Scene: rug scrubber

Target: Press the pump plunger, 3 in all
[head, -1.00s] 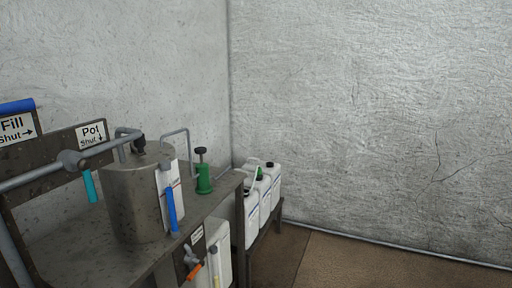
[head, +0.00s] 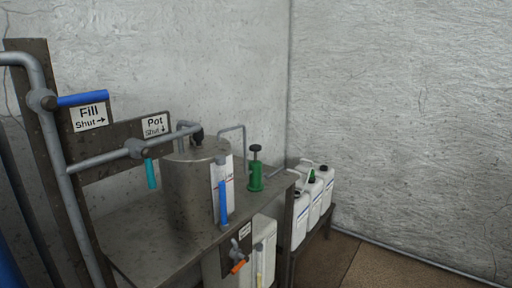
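The pump is a small green cylinder (head: 256,177) with a black plunger knob (head: 256,148) on a short stem. It stands upright at the right end of the metal bench top (head: 125,233), to the right of the steel pot (head: 187,190). The knob sits a little above the green body. Neither of my grippers shows in the head view, and nothing touches the plunger.
A pipe with a blue lever (head: 82,99) and a teal lever (head: 151,174) runs at the left. A gauge with a blue column (head: 223,203) fronts the pot. An orange-handled tap (head: 238,266) hangs below the bench. White jugs (head: 315,202) stand at the right.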

